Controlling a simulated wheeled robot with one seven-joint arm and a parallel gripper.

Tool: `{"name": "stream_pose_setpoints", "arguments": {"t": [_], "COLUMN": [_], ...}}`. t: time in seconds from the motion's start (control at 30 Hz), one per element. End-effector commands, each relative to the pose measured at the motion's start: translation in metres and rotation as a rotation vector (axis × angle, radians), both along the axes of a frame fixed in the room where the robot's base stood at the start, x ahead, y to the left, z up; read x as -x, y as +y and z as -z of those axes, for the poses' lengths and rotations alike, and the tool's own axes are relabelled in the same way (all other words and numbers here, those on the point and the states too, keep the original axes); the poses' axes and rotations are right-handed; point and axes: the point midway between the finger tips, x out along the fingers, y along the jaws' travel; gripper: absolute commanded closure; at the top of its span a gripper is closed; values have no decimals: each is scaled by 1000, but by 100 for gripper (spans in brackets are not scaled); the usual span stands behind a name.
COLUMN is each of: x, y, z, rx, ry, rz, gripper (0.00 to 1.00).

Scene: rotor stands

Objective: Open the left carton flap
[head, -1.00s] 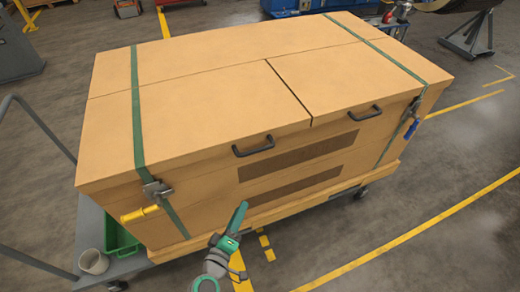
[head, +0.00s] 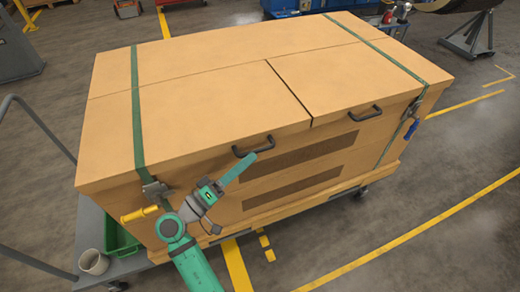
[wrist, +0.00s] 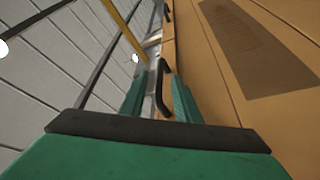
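A large tan carton has a closed left flap (head: 205,105) with a dark handle (head: 254,147) on its front edge. A green strap (head: 139,120) crosses this flap and runs down to a metal buckle with a yellow grip (head: 140,213). My gripper (head: 248,160) is just below the left handle, at the carton's front. In the wrist view the two green fingers are apart, and the dark handle (wrist: 164,90) shows between them. I cannot tell whether they touch it. The gripper (wrist: 158,78) is open.
The right flap (head: 345,80) is closed, with its own handle (head: 363,114) and a second green strap (head: 385,58). The carton sits on a cart with a rail at left. A cup (head: 94,262) and green bin (head: 121,238) are at the cart's left end.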

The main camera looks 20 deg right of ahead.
Motion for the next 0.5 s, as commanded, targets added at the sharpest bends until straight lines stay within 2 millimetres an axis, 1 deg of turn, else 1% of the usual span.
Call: {"name": "stream_pose_setpoints", "arguments": {"t": [0.03,0.2,0.3,0.5], "x": [-3,-13,-17,-21], "y": [-10,-33,-43,-52], "z": [-2,-8,-10,-12], "rx": [-1,-1,0,0], "ry": [-1,-1,1,0], "rz": [3,1,1,-1], "gripper": [71,71,71,71]}}
